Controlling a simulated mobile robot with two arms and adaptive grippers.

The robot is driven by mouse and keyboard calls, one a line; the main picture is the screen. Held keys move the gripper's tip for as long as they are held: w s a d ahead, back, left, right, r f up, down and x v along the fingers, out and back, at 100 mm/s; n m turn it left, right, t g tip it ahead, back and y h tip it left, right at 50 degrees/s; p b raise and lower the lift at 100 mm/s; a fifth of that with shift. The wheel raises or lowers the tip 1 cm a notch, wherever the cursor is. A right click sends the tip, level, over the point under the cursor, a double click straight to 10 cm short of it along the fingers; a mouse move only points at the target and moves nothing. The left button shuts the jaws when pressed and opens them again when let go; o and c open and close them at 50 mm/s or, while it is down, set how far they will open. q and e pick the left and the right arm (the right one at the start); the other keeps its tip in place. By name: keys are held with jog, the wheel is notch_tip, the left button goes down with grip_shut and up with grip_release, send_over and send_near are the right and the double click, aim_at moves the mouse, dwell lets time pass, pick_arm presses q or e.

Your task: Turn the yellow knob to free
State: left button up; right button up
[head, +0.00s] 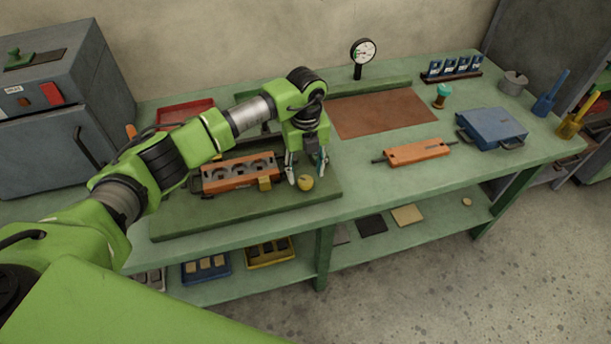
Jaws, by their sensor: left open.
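The yellow knob (306,183) is a small round piece near the front right of the dark green base plate (215,217) on the bench. Beside it to the left is an orange block (225,181) with several round recesses along it. My left gripper (307,177) points down over the knob, open, with its fingertips close to the knob's upper sides. I cannot tell whether the fingers touch it. The knob's marking or turn position is too small to read. My right gripper is not in view.
An orange bar (418,152) and a blue case (491,128) lie on the bench to the right. A dial gauge (364,50) stands at the back. A red tray (184,112) is behind my left arm.

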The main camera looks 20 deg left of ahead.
aim_at(305, 180)
pick_arm(q)
notch_tip(305, 180, up, 9)
dwell(0.6)
